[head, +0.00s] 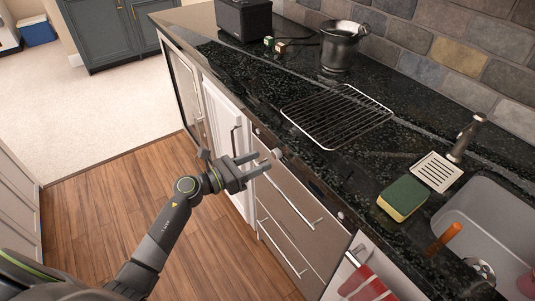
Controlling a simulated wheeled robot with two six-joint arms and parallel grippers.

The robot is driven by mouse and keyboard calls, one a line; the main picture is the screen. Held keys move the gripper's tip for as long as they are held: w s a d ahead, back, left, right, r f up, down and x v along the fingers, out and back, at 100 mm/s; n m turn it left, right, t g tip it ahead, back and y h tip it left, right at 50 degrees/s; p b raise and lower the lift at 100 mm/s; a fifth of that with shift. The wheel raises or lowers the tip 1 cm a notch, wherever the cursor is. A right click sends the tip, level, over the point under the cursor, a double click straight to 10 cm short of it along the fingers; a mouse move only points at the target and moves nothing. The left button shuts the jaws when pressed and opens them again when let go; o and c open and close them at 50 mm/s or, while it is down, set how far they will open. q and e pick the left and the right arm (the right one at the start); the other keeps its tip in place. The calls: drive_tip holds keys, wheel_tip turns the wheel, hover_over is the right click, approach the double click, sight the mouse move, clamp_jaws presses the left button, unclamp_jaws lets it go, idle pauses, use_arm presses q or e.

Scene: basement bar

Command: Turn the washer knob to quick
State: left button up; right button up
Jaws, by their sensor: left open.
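A small round grey knob (277,153) sits at the top of the metal-fronted unit (300,203) under the dark counter. Its markings are too small to read, so I cannot tell which setting it is at. My left gripper (262,162) is open, with its two fingers pointing right toward the knob. The fingertips are very close to the knob; I cannot tell whether they touch it. Nothing shows between the fingers. My right gripper is out of view.
The black counter (235,69) holds a wire rack (337,115), a metal bucket (340,48), and a green-yellow sponge (403,198) near the sink (485,219). A red-striped towel (362,285) hangs at the lower right. The wooden floor (105,215) at left is clear.

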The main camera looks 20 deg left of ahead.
sight(274, 156)
use_arm(q)
drive_tip(key=shift+x, duration=1.9)
drive_tip(key=c, duration=1)
drive_tip(key=shift+o, duration=0.2)
drive_tip(key=shift+n+p, duration=0.35)
drive_tip(key=shift+n, duration=0.05)
drive_tip(key=n+p, duration=0.1)
drive_tip(key=n, duration=0.2)
drive_tip(key=shift+n+p, duration=0.35)
drive_tip(key=shift+n, duration=0.05)
drive_tip(key=shift+n+p, duration=0.9)
drive_tip(key=shift+n, duration=1.3)
drive_tip(key=shift+f, duration=0.1)
